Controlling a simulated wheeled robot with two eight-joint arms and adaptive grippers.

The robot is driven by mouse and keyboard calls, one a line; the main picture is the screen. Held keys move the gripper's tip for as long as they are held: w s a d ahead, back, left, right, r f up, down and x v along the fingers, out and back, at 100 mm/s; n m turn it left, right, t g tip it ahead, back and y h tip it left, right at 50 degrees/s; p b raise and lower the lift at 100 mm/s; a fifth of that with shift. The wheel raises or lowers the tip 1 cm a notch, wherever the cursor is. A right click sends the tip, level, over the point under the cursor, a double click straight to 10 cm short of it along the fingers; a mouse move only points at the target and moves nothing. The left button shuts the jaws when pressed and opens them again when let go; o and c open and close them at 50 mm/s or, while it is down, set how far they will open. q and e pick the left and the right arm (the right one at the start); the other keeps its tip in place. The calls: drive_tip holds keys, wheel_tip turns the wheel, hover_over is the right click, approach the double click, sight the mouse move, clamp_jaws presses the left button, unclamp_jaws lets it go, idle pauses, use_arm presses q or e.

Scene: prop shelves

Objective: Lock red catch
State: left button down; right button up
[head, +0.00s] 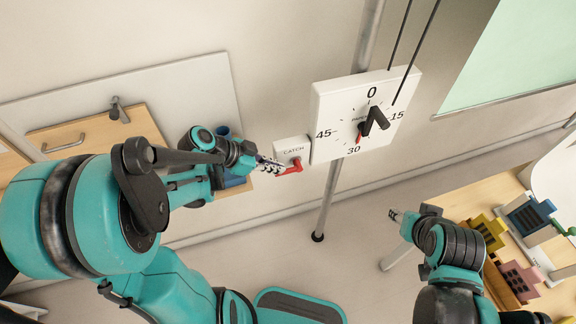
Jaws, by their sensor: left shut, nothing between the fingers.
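The red catch (292,167) is a small red lever on a white box labelled CATCH (291,148), fixed beside the dial panel. The lever points left and slightly down. My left gripper (279,167) is shut and empty, its fingertips at or very close to the lever's left end; I cannot tell if they touch. My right gripper (396,214) is at the lower right, away from the catch, and too small to tell its opening.
A white dial panel (335,100) with a black pointer hangs on a metal pole (327,195). A wooden table (462,203) at right carries yellow, pink and blue block buildings. A wooden cabinet (60,138) is at left. Floor between is clear.

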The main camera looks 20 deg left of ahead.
sight(275, 174)
use_arm(q)
drive_tip(key=f+h+b, duration=0.1)
drive_tip(key=b, duration=0.1)
drive_tip(key=f+t+h+b, duration=0.1)
drive_tip(key=b, duration=0.1)
drive_tip(key=f+t+h+b, duration=0.1)
drive_tip(key=b, duration=0.2)
drive_tip(key=shift+s+a+h, duration=0.25)
drive_tip(key=shift+a+h, duration=0.05)
drive_tip(key=shift+a, duration=0.05)
drive_tip(key=shift+d, duration=0.15)
drive_tip(key=shift+w+d+r, duration=0.3)
drive_tip(key=shift+w+d, duration=0.1)
drive_tip(key=shift+d, duration=0.05)
drive_tip(key=shift+r, duration=0.1)
